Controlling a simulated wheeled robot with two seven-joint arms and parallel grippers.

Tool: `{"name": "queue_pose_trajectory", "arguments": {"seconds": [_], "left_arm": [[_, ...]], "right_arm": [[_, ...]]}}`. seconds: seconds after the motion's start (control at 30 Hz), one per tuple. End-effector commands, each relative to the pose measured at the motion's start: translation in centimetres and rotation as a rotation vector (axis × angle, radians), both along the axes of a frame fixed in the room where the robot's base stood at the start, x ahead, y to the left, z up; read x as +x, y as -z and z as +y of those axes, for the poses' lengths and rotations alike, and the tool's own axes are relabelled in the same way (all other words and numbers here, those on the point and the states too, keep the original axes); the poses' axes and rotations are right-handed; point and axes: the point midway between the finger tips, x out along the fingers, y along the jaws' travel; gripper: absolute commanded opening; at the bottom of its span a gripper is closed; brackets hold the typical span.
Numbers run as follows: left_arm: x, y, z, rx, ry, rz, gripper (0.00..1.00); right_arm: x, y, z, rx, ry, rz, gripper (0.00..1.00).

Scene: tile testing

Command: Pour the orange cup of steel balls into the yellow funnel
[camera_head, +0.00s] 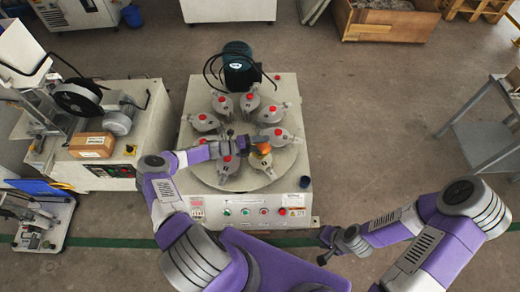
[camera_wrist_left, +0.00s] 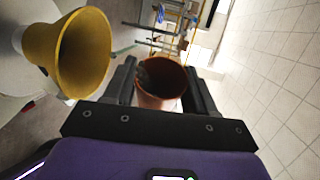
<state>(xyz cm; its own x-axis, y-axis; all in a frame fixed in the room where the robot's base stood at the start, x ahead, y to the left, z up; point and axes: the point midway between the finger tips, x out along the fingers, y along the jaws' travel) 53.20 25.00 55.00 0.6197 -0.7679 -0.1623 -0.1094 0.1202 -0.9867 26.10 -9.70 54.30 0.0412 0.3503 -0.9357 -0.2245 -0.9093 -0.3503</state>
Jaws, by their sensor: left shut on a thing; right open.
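My left gripper (camera_head: 248,143) is shut on the orange cup (camera_head: 260,139), above the round table of the machine. In the left wrist view the cup (camera_wrist_left: 160,88) sits between the two black fingers (camera_wrist_left: 160,70). Its mouth faces the camera, and dark grey contents show inside; single balls cannot be made out. The yellow funnel (camera_head: 263,150) is just below and beside the cup in the head view. In the left wrist view the funnel (camera_wrist_left: 50,52) stands left of the cup, apart from it, its wide mouth open. My right gripper (camera_head: 326,245) is open and empty, off the machine's front right.
Several grey pots (camera_head: 270,115) with red knobs ring the round table (camera_head: 205,168). A dark green motor (camera_head: 238,68) stands behind them. A machine with a cardboard box (camera_head: 92,145) is at left. A grey metal stand (camera_head: 480,140) is at right, with clear floor between.

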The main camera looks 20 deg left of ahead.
Motion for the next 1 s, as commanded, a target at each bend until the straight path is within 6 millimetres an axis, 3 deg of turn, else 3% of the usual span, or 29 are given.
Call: {"name": "queue_pose_trajectory", "arguments": {"seconds": [1.0], "left_arm": [[0.01, -0.01, -0.02, -0.002, 0.000, 0.000, 0.14]], "right_arm": [[0.00, -0.01, 0.00, 0.000, 0.000, 0.000, 0.43]]}}
